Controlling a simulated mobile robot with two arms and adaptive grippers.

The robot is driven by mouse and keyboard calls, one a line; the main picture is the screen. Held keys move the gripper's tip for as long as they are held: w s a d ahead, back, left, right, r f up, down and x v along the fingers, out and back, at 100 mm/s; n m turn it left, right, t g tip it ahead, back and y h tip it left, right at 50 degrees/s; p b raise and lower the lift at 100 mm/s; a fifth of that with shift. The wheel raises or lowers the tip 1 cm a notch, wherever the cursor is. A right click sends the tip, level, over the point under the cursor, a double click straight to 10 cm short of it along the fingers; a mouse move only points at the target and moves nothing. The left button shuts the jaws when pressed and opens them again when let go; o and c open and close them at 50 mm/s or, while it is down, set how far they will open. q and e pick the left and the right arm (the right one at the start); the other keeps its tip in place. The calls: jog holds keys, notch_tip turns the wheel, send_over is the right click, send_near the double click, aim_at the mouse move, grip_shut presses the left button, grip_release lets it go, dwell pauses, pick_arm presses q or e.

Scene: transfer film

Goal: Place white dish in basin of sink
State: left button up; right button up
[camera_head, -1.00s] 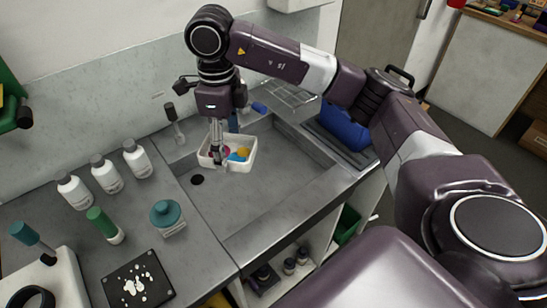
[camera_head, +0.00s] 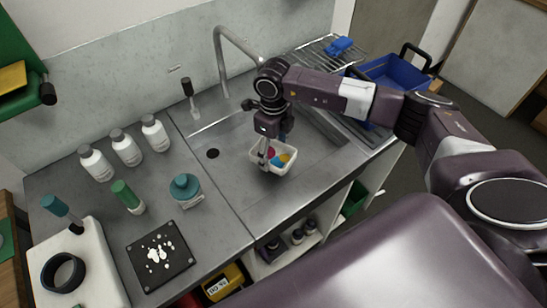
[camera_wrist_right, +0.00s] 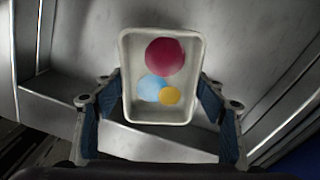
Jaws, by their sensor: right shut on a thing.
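The white dish (camera_head: 287,169) is a small rectangular tray with a pink, a blue and a yellow round thing in it. My right gripper (camera_head: 266,158) is shut on the dish and holds it roughly level over the grey metal sink basin (camera_head: 234,168). In the right wrist view the dish (camera_wrist_right: 137,62) sits between the two fingers (camera_wrist_right: 160,90). The height of the dish above the basin floor is hard to tell, and I cannot tell whether it touches. My left gripper is not in view.
A dark drain (camera_head: 213,153) lies left of the dish. A curved tap (camera_head: 219,60) rises behind the basin. White bottles (camera_head: 125,148) and a teal-topped jar (camera_head: 186,190) stand on the left counter. A blue crate (camera_head: 397,72) is at the right.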

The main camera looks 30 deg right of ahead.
aim_at(274, 157)
jog(key=shift+f, duration=0.3)
notch_tip(274, 157, down, 3)
jog(key=shift+f+p, duration=0.15)
jog(key=shift+p, duration=0.4)
jog(key=shift+f, duration=0.55)
jog(key=shift+f, duration=0.1)
jog(key=o, duration=0.7)
jog(key=shift+f, duration=0.1)
jog(key=o, duration=0.5)
